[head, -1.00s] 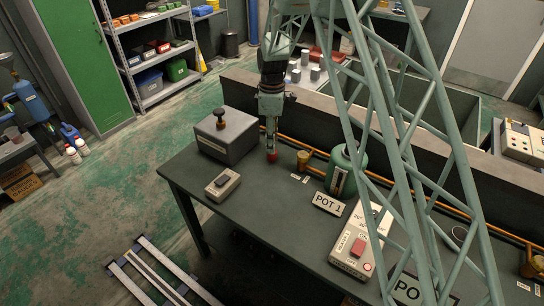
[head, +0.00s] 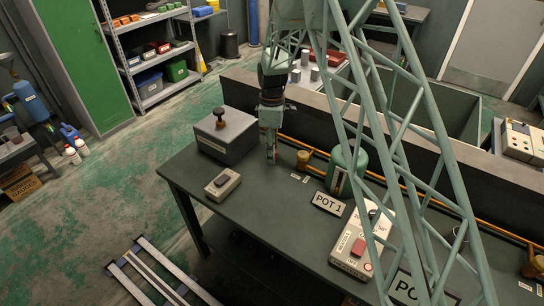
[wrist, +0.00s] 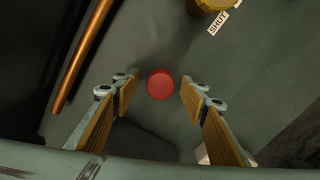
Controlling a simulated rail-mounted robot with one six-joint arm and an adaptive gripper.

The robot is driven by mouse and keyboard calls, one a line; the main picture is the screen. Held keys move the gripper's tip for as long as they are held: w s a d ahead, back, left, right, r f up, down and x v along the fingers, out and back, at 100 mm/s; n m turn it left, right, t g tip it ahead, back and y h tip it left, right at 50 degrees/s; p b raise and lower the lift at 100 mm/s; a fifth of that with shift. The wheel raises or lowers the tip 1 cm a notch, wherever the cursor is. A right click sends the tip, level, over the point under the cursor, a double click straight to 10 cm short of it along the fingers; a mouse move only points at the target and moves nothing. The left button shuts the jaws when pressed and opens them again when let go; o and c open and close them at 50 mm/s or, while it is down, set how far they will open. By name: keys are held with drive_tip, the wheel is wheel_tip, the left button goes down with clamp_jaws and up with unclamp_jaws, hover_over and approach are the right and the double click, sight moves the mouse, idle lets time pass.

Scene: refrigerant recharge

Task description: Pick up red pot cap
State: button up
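The red pot cap (wrist: 160,84) is a small round disc on the dark bench top, seen from above in the wrist view. My gripper (wrist: 157,86) is open, with one finger on each side of the cap and a visible gap to both. In the head view my gripper (head: 271,157) points down at the bench, close to its surface. There the fingers hide most of the cap. The frames do not show how far the fingertips are above the bench.
A grey box with a black knob (head: 228,135) stands left of my gripper, and a small switch box (head: 222,184) in front. A brass valve (head: 303,159), copper pipe (wrist: 85,50), green tank (head: 345,170) and POT 1 sign (head: 328,203) lie right or behind.

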drive_tip(key=shift+c, duration=0.3)
drive_tip(key=c, duration=0.9)
drive_tip(key=shift+r, duration=1.65)
drive_tip(key=s+d, duration=0.1)
drive_tip(key=s, duration=0.4)
drive_tip(key=s+d+r, duration=0.1)
drive_tip(key=s+d, duration=0.1)
drive_tip(key=s, duration=0.3)
drive_tip(key=s+d+p, duration=0.1)
drive_tip(key=s, duration=0.4)
drive_tip(key=shift+s+d+r, duration=0.15)
drive_tip(key=shift+d+r, duration=0.05)
drive_tip(key=shift+r, duration=0.1)
